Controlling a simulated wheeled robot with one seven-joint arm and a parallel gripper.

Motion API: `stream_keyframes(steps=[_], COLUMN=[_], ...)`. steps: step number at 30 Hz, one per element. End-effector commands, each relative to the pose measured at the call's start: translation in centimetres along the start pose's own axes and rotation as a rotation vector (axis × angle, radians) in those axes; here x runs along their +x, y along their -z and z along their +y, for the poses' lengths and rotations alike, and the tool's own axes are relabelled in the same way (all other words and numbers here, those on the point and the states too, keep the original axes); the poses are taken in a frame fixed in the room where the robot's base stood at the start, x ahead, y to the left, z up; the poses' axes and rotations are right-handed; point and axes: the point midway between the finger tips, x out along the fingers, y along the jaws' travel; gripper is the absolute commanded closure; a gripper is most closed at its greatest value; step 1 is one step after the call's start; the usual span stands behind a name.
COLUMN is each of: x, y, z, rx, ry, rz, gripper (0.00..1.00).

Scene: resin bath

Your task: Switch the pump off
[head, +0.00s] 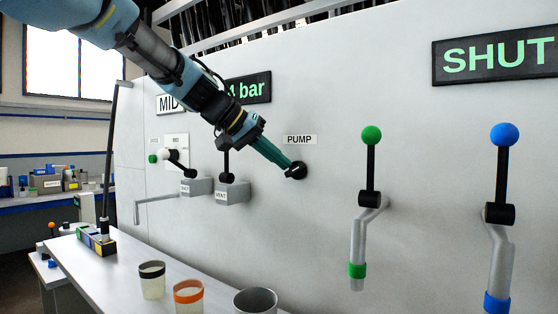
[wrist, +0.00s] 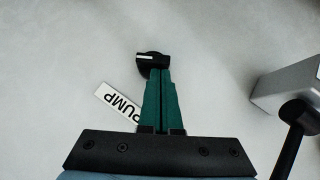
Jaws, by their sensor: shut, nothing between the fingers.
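The pump switch (head: 296,170) is a black rotary knob on the grey panel, to the right of centre-left and just below the white PUMP label (head: 299,140). In the wrist view the knob (wrist: 147,58) shows a white mark on its left side, and the PUMP label (wrist: 118,104) is partly hidden by the fingers. My gripper (head: 288,165) has green fingers, shut and empty. In the wrist view its fingertips (wrist: 156,72) are at the knob's edge and overlap it in the picture; I cannot tell whether they touch.
Left of the knob are two grey boxes with black levers, one a vent box (head: 232,192). Cups (head: 188,297) stand on the bench below. The panel between is clear.

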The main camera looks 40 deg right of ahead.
Motion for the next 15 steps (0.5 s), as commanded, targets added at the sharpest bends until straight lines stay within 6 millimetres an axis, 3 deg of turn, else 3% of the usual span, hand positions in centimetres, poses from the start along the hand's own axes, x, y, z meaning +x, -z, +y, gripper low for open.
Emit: stream_keyframes(steps=[15], x=[0.18], y=[-0.16], z=[-0.47], rx=[-0.065], ry=[-0.064], rz=[0.001], gripper=[1.0])
